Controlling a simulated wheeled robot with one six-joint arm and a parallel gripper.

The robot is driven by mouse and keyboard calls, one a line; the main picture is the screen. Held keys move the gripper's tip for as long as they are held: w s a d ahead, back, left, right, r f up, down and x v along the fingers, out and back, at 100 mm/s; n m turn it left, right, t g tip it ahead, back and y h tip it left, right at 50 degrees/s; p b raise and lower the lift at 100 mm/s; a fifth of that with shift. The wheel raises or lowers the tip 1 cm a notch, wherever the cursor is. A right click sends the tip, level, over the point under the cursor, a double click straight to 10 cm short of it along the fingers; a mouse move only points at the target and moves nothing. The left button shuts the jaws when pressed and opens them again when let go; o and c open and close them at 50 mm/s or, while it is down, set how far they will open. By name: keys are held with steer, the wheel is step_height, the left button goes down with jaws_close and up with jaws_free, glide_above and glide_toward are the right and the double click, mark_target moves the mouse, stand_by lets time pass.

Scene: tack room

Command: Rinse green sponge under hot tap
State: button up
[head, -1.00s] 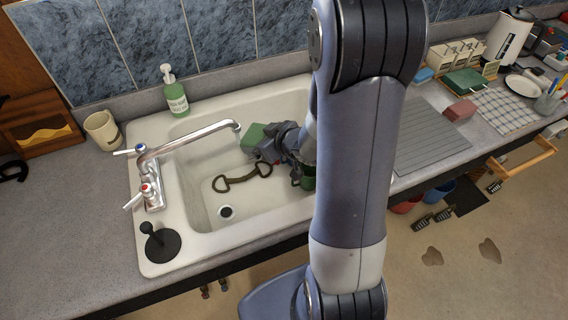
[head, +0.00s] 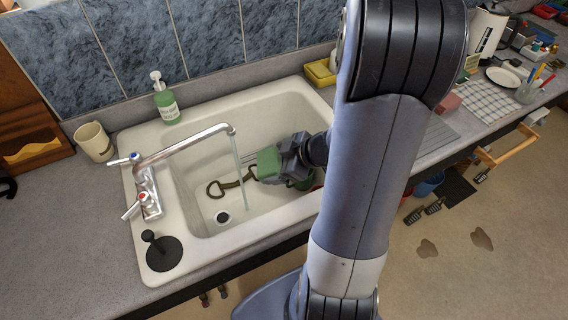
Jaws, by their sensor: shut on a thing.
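My gripper (head: 282,158) is shut on the green sponge (head: 267,163) and holds it over the sink basin. The tap (head: 190,143) reaches over the basin from the left. A thin stream of water (head: 239,170) falls from its spout. The sponge is to the right of the stream and looks apart from it. The tap has a red-marked handle (head: 138,201) in front and a blue-marked handle (head: 134,158) behind. The white sink (head: 190,248) has a dark drain (head: 222,217). My arm hides its right part.
A dark metal bit (head: 228,185) lies in the basin, near the stream. A soap bottle (head: 165,100), beige mug (head: 94,142) and black plunger-like stopper (head: 162,252) stand around the rim.

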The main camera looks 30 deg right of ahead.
steer(key=w+a+b, duration=0.2)
steer(key=w+a, duration=0.4)
steer(key=w, duration=0.2)
steer(key=shift+w+a+b, duration=0.25)
steer(key=shift+a+b, duration=0.1)
steer(key=shift+b, duration=0.05)
steer(key=shift+d+p, duration=0.3)
steer(key=shift+d, duration=0.05)
stand_by(0.4)
steer(key=shift+d+p, duration=0.3)
steer(key=shift+d, duration=0.25)
steer(key=shift+a, duration=0.15)
steer(key=shift+a+p, duration=0.35)
steer(key=shift+a, duration=1.25)
steer(key=shift+w+d, duration=0.1)
stand_by(0.3)
steer(key=shift+w+d+p, duration=0.75)
steer(key=shift+w+p, duration=0.05)
